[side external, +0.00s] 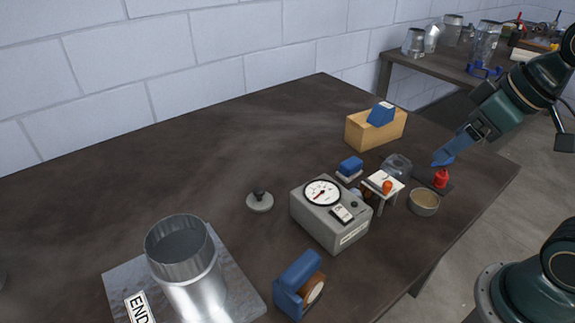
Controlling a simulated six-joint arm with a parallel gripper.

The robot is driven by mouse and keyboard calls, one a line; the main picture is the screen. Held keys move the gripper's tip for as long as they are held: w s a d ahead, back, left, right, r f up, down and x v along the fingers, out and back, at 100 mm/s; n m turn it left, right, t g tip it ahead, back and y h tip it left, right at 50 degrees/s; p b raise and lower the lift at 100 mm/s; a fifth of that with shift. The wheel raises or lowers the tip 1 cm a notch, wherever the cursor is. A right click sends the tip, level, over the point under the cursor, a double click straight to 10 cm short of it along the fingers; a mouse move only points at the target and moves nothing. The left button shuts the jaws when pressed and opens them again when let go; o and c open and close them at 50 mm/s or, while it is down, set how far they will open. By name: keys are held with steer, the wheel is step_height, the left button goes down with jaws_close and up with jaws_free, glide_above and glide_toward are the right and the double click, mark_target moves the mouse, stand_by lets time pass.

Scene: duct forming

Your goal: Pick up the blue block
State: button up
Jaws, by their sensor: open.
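Several blue items are in view, and I cannot tell for sure which is the blue block. A small blue block (350,166) with a pale underside lies behind the gauge box. A larger blue piece (380,114) with a white top mark sits tilted in a wooden box (360,134). A blue piece with a brown round part (297,284) stands at the front. My gripper (443,159) has blue fingers, is open, and points down-left at the right, above a red item (441,178). It is apart from all three blue items.
A grey gauge box (333,226), a small white stand (383,184), a glass jar (397,167) and a round tin (424,203) crowd the table between. A metal cylinder (185,265) stands at the front left. The table's back left is clear.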

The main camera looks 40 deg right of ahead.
steer(key=w+d+f+n+y, duration=0.1)
steer(key=w+f+n+y, duration=0.2)
steer(key=w, duration=0.8)
steer(key=m+t+h, duration=0.3)
steer(key=m+t, duration=0.5)
steer(key=t, duration=0.3)
glide_toward(392, 111)
steer(key=shift+w, duration=0.25)
steer(key=shift+w, duration=0.1)
steer(key=shift+w+a+f, duration=0.1)
steer(key=shift+w+f, duration=0.1)
steer(key=shift+w, duration=1.2)
steer(key=shift+w+f, duration=0.15)
steer(key=shift+w, duration=1.25)
steer(key=shift+w+a+f, duration=0.1)
steer(key=shift+w+f, duration=0.1)
steer(key=shift+w, duration=1.2)
steer(key=shift+w, duration=0.1)
steer(key=shift+w+a+f, duration=0.1)
steer(key=shift+w+f, duration=0.1)
steer(key=shift+w, duration=1.05)
steer(key=shift+w+f, duration=0.15)
steer(key=shift+w, duration=1.05)
